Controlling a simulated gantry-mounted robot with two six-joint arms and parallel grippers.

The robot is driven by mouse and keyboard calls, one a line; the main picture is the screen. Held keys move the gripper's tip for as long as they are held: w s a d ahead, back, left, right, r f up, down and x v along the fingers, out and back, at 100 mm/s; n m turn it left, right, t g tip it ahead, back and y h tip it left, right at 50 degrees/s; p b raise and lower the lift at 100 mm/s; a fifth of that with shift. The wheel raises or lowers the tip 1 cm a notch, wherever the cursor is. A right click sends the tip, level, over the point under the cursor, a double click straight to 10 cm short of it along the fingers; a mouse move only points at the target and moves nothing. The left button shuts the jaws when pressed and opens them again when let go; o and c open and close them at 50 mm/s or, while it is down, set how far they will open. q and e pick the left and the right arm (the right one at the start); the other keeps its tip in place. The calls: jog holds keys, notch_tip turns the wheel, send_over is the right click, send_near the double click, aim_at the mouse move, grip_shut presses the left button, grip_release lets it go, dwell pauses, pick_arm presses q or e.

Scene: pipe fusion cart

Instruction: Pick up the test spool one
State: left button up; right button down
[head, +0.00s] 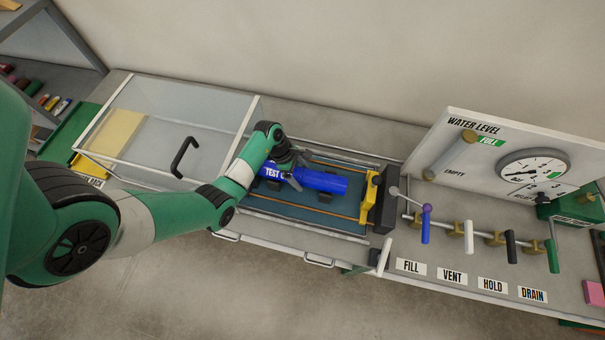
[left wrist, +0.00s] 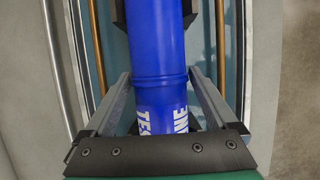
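The test spool one (head: 318,181) is a blue cylinder with white lettering, lying in the blue-floored tray (head: 315,214) of the cart. My left gripper (head: 283,170) reaches down over its left end and hides part of the lettering. In the left wrist view the spool (left wrist: 158,55) runs between the two grey fingers of my left gripper (left wrist: 160,75). The fingers look spread, one on each side, with their tips close to the spool; contact is not clear. Dark supports (head: 325,198) show under the spool. My right gripper is not in view.
A yellow clamp (head: 369,197) and dark block (head: 386,203) stand right of the spool. Beyond are several valve levers, a gauge (head: 533,167) and a water level panel. A clear-lidded box (head: 163,121) with a black handle is at left.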

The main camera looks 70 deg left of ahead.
pick_arm(q)
grip_shut()
jog(key=shift+r, duration=0.1)
